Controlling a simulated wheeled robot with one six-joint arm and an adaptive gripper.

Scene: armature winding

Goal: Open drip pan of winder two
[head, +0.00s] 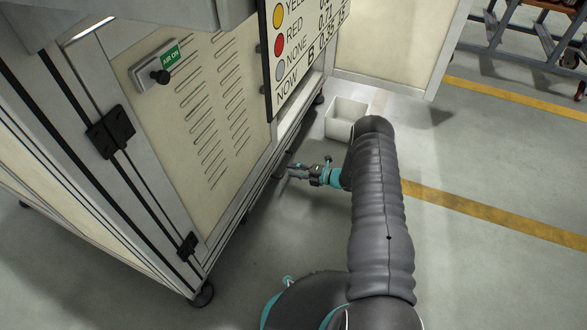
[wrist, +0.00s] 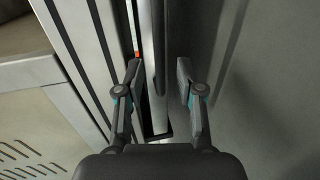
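The winder's cream cabinet (head: 215,110) stands at left in the head view. My gripper (head: 285,172) is low beside its bottom edge, reaching toward it. In the wrist view my gripper (wrist: 158,75) is open, one finger on each side of a long grey bar (wrist: 147,60) that runs along the cabinet's lower edge. This bar looks like the drip pan's front edge or handle, but I cannot be sure. The pan's inside is hidden.
A white open box (head: 347,113) stands on the floor beyond my gripper. A cream panel (head: 395,40) is behind it. A sign board (head: 305,45) hangs on the cabinet, which has a caster (head: 203,294).

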